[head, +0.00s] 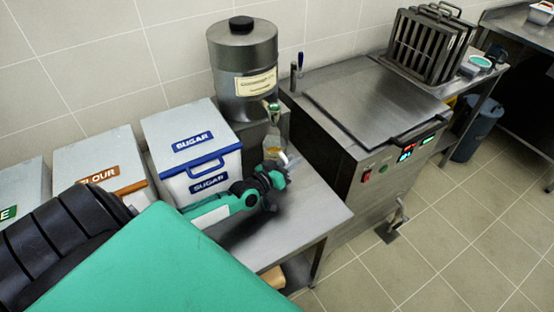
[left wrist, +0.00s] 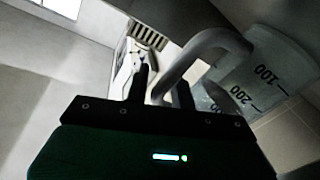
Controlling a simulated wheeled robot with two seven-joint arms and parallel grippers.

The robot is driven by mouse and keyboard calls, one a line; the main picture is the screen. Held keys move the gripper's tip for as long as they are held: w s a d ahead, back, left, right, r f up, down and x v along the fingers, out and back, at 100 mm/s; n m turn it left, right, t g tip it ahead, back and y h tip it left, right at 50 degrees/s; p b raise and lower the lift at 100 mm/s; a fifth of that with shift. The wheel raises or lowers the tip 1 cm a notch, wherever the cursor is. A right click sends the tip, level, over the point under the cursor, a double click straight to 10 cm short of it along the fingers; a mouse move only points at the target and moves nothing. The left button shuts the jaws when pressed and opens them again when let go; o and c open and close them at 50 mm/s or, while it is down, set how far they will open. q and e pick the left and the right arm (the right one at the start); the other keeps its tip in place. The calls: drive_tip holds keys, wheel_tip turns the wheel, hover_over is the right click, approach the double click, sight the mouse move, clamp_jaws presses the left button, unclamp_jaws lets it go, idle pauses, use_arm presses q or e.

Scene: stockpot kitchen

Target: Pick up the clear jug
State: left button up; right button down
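The clear jug (head: 272,147) stands on the steel table under the dispenser's tap, with a little amber liquid showing; my gripper hides part of it. In the left wrist view the jug (left wrist: 262,75) shows dark markings of 100 and 200, and its pale handle (left wrist: 205,42) reaches toward my fingers. My left gripper (head: 283,177) is at the jug's handle side. In the wrist view its two fingers (left wrist: 162,90) are apart, with the handle's lower end between them; I see no clear contact. My right gripper is not in view.
The steel dispenser (head: 243,60) stands behind the jug. A blue-lidded sugar bin (head: 190,150) and a flour bin (head: 112,165) are at left. A steel fryer-like machine (head: 370,120) is close on the right. The front of the table (head: 315,215) is clear.

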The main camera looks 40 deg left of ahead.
use_arm(q)
clamp_jaws()
drive_tip(key=shift+r, duration=0.1)
